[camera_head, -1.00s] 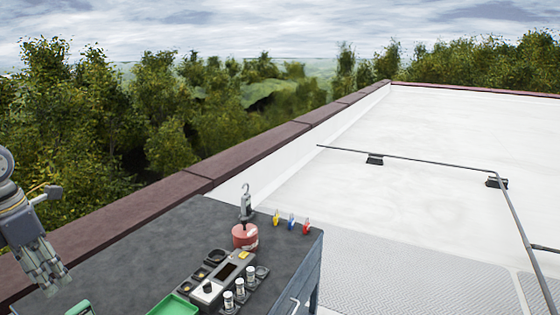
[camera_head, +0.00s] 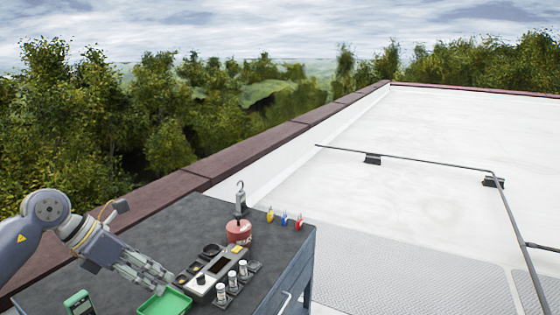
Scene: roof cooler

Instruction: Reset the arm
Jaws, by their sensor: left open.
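My left gripper (camera_head: 152,280) comes in from the left, above the dark grey bench top, with its fingers pointing right and down. Its fingers are apart and nothing shows between them. In the picture its fingertips lie just above the green tray (camera_head: 165,303); I cannot tell how high over it they are. My right gripper is not in view.
The bench (camera_head: 180,220) holds a green meter (camera_head: 79,303), a grey device (camera_head: 214,272) with small vials (camera_head: 232,279) beside it, a red canister (camera_head: 239,232) and coloured clips (camera_head: 284,218). A brown parapet (camera_head: 240,152) runs behind. Pipes (camera_head: 420,160) cross the white roof.

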